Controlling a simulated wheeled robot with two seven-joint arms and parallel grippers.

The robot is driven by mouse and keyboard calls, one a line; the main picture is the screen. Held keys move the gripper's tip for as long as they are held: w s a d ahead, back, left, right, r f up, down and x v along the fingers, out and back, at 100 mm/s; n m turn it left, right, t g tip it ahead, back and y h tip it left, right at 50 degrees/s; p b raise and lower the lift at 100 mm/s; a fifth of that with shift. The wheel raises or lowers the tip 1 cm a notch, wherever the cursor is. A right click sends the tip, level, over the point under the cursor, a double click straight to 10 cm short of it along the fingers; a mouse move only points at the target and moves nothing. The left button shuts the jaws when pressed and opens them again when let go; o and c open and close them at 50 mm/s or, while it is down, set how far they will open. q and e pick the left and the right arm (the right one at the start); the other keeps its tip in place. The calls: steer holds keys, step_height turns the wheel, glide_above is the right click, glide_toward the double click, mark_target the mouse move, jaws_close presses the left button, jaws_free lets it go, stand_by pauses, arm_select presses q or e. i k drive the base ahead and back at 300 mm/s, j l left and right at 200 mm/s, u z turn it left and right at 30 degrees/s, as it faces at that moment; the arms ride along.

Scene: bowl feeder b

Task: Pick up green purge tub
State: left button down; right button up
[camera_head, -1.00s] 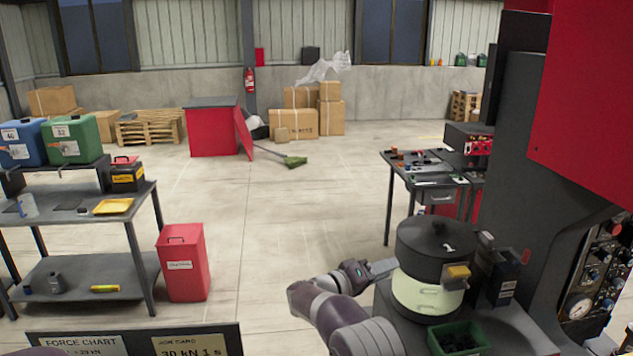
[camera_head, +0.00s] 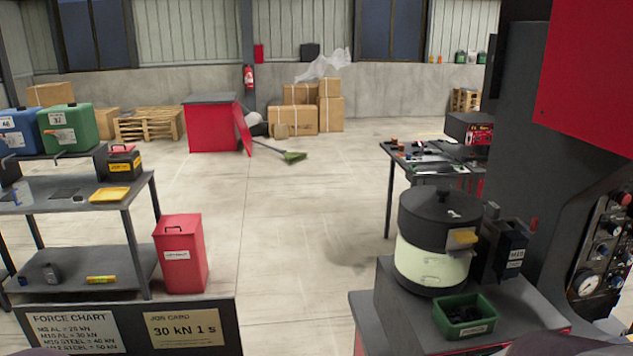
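The green tub (camera_head: 463,331) is a small open-topped box with a pale label on its front, too small to read. It sits upright on the grey stand at the lower right, in front of the bowl feeder (camera_head: 432,270). Several dark small parts lie inside it. The feeder has a black lidded bowl on a cream drum. Neither of my grippers is in view; only slivers of my arms show along the bottom edge. Nothing is touching the tub.
A dark hopper box (camera_head: 503,250) stands right of the feeder, beside the large press (camera_head: 570,200). A red bin (camera_head: 181,265) and a shelf table (camera_head: 85,197) stand left. The floor between is clear.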

mark_target(465, 315)
steer(key=l+z, duration=0.35)
steer(key=i+l+z, duration=0.1)
steer(key=l+z, duration=0.2)
steer(key=i+l+z, duration=0.15)
steer(key=l+z, duration=0.2)
steer(key=l, duration=0.1)
